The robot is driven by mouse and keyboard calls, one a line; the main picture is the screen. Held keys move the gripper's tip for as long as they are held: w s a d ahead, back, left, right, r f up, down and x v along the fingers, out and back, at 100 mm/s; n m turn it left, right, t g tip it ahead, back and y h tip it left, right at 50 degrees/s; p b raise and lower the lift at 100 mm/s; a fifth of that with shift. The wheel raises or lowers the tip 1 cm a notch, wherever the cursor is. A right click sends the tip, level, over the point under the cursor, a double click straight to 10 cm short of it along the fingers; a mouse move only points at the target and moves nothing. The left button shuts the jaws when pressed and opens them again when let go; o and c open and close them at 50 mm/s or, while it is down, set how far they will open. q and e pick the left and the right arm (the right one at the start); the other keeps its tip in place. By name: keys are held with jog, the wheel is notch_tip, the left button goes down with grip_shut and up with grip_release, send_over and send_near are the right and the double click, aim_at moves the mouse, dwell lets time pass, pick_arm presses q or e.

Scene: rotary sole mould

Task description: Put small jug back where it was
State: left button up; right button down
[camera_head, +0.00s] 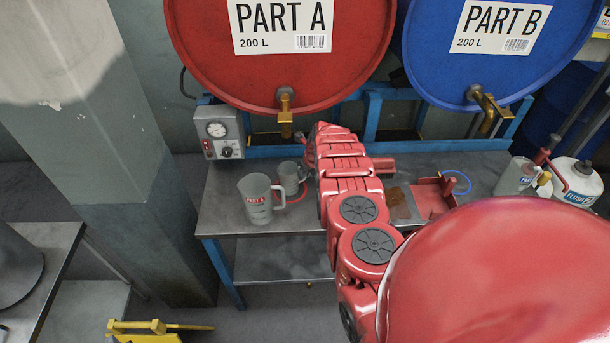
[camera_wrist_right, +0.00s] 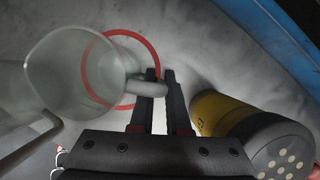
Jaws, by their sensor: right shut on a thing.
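The small jug (camera_head: 290,176), a translucent grey cup with a side handle, is upright behind the large jug in the head view. The large jug (camera_head: 256,199) carries a red "PART A" label and stands on the bench. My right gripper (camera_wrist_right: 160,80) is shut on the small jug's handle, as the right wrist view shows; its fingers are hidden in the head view. In the wrist view the small jug (camera_wrist_right: 62,75) overlaps a red ring (camera_wrist_right: 150,48) marked on the bench. I cannot tell whether its base touches the bench. My left gripper is not in view.
The bench (camera_head: 228,222) has a red drum (camera_head: 200,60) and a blue drum (camera_head: 430,70) with taps above it. A gauge box (camera_head: 222,131) is at its left. A red tray (camera_head: 430,198), a blue ring (camera_head: 458,176) and bottles (camera_head: 578,185) are at right.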

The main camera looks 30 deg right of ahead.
jog(key=shift+f, duration=0.1)
jog(key=c, duration=0.9)
grip_release()
